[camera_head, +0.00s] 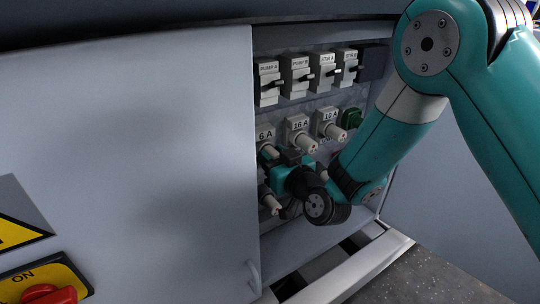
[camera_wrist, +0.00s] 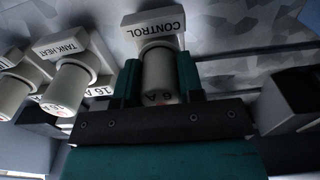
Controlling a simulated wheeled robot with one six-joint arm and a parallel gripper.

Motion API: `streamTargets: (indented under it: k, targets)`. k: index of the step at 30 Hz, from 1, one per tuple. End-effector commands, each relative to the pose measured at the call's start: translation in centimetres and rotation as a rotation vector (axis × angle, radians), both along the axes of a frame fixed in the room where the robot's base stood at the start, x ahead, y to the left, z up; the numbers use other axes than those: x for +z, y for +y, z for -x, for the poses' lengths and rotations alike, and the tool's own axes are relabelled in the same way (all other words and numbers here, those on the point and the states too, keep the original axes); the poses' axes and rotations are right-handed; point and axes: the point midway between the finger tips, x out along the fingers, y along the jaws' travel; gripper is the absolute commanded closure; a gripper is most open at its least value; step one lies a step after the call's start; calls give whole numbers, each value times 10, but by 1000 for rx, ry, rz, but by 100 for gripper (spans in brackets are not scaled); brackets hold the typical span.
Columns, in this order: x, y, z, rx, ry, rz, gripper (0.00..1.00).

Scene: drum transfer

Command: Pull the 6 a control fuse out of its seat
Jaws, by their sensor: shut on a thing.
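The 6 A control fuse (camera_wrist: 157,75) is a pale round cap that meets its block (camera_wrist: 153,24) labelled CONTROL in the wrist view; I see no clear gap between them. My gripper (camera_wrist: 158,82) has one teal finger on each side of the cap and is shut on it. In the head view the 6 A fuse (camera_head: 268,151) shows in part below its 6 A label, at the left of the cabinet opening. My gripper (camera_head: 279,165) reaches it from the lower right and hides part of it.
The 16 A fuse (camera_head: 305,142) and another fuse (camera_head: 334,130) stand to the right. Breakers (camera_head: 299,77) line the row above. Another fuse (camera_head: 271,204) sits below my gripper. A grey door panel (camera_head: 140,120) with a red switch (camera_head: 50,295) borders the opening's left.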

Motion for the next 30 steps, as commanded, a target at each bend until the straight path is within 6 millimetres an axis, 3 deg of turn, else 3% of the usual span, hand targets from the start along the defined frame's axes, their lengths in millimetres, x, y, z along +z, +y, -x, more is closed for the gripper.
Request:
streamTargets:
  k: [30]
  targets:
    - [-1, -15, 22, 0, -1, -1, 100]
